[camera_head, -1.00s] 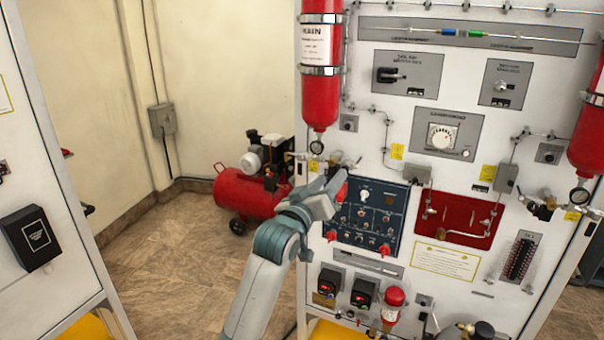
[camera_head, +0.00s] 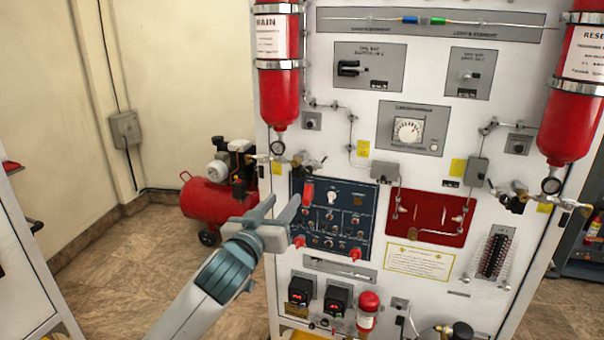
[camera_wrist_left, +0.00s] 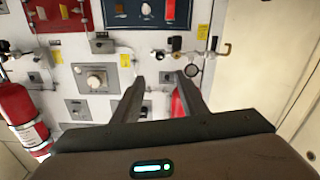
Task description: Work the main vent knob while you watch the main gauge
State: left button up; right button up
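The main gauge (camera_head: 277,148) is a small round dial under the red cylinder marked MAIN (camera_head: 279,95); its reading is too small to make out. Brass valve fittings (camera_head: 308,160) sit just right of it; I cannot tell which part is the vent knob. My left gripper (camera_head: 285,204) is open and empty, below the gauge and at the left edge of the blue panel. In the left wrist view, which looks upside down, the gauge (camera_wrist_left: 192,70) and fittings (camera_wrist_left: 176,44) lie beyond the open fingers (camera_wrist_left: 160,80). The right gripper is out of view.
The blue panel (camera_head: 366,220) has red knobs near the gripper. A red reserve cylinder (camera_head: 571,120) hangs on the right. A red compressor (camera_head: 205,198) stands on the floor behind at left. Another white panel stand (camera_head: 25,260) is at far left, with open floor between.

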pick_arm(q)
jog(key=p, duration=0.6)
send_near(308, 170)
jog(key=x, duration=0.7)
jog(key=shift+p+x, duration=0.35)
jog(key=shift+x, duration=0.5)
grip_shut()
